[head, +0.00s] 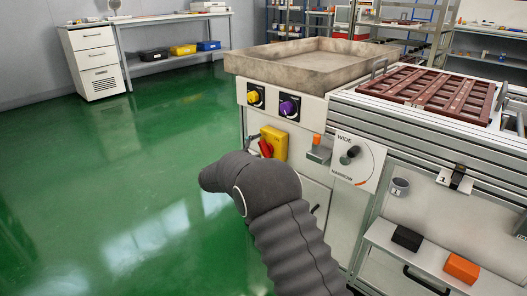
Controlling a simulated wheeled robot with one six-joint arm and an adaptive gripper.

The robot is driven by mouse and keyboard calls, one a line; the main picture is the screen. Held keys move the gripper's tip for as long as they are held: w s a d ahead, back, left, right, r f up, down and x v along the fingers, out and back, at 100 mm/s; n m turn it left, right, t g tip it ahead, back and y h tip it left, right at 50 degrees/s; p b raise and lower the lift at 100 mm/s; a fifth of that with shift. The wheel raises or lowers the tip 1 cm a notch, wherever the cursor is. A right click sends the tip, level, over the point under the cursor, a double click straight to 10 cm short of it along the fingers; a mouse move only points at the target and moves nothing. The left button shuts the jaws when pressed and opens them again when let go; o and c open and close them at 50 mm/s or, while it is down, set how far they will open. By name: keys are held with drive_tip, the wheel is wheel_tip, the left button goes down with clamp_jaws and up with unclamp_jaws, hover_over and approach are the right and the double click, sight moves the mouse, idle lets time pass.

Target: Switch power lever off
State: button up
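A yellow switch box (274,142) with a red lever handle (265,148) is on the front of the white machine cabinet, near its left corner. The handle sits at the box's lower left and looks tilted; the frame does not let me read its on or off marking. My arm, in a grey ribbed sleeve, rises from the bottom and bends left, in front of and below the box. My gripper does not show.
Above the box are a yellow knob (254,97) and a purple knob (289,107). To its right are an orange-tipped control (317,140) and a wide/narrow dial (353,160). A tray (300,84) tops the cabinet. The green floor (110,180) at left is clear.

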drive_tip(key=v, duration=1.2)
drive_tip(key=shift+a, duration=0.1)
drive_tip(key=s+d+f+g+y, duration=0.1)
drive_tip(key=s+d+f+g, duration=0.25)
drive_tip(key=f, duration=0.55)
drive_tip(key=s+d+m+g+y, duration=0.25)
drive_tip(key=s+d+g, duration=0.3)
drive_tip(key=s, duration=0.35)
drive_tip(key=s+d+r+m+y+p, duration=0.3)
drive_tip(key=s+d+r+m, duration=0.4)
drive_tip(key=s+d+r, duration=0.3)
drive_tip(key=s+d+r+m+y+p, duration=0.3)
drive_tip(key=s+d+r+m, duration=0.5)
drive_tip(key=s, duration=0.9)
drive_tip(key=d+r+y, duration=0.1)
drive_tip(key=d+r, duration=0.2)
drive_tip(key=shift+s+d+r+p, duration=0.25)
drive_tip(key=shift+s+d+p, duration=0.05)
drive_tip(key=shift+s+d, duration=0.1)
